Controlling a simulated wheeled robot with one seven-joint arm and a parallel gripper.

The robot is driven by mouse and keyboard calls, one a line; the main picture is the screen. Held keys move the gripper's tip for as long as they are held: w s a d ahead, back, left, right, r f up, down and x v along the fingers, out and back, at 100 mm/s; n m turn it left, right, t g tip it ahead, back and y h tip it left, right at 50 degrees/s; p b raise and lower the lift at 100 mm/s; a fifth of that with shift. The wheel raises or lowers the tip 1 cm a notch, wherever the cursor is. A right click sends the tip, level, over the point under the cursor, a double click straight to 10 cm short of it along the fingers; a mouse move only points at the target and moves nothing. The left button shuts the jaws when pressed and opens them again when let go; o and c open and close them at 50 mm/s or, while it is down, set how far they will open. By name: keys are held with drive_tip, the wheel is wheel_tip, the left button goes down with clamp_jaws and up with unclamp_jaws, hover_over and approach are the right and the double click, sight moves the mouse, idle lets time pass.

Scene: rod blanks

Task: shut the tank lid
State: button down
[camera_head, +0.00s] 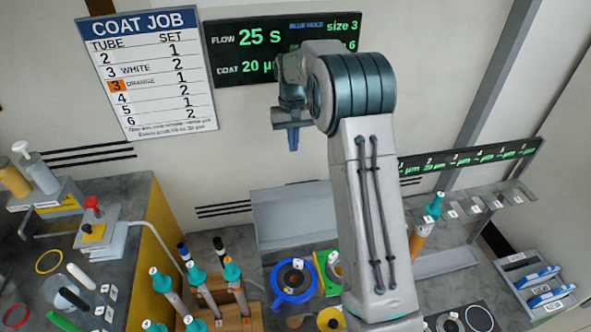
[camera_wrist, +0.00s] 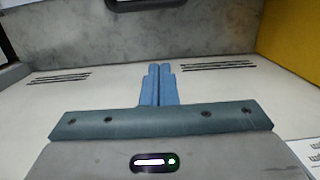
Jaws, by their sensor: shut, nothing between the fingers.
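A pale grey panel (camera_head: 293,216) stands raised against the back of the counter, behind a blue ring-shaped part; it looks like the tank lid, in its open position. The tank below it is partly hidden by the parts in front and by my arm. My gripper (camera_head: 293,142) is high above and in front of the wall, well clear of the panel, its blue fingers pointing down. In the wrist view my gripper (camera_wrist: 158,85) has its two blue fingers together with nothing between them.
A blue ring (camera_head: 294,280) and a green part (camera_head: 327,272) sit in front of the panel. A wooden rack (camera_head: 232,318) with teal-capped rods stands left of them. A red-knobbed device (camera_head: 93,212) is on the left counter. The wall in front of my gripper is clear.

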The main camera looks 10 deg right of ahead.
drive_tip(key=s+f+p, duration=0.2)
drive_tip(key=s+f, duration=0.2)
drive_tip(key=f, duration=0.4)
drive_tip(key=shift+s, duration=0.3)
drive_tip(key=shift+s, duration=0.1)
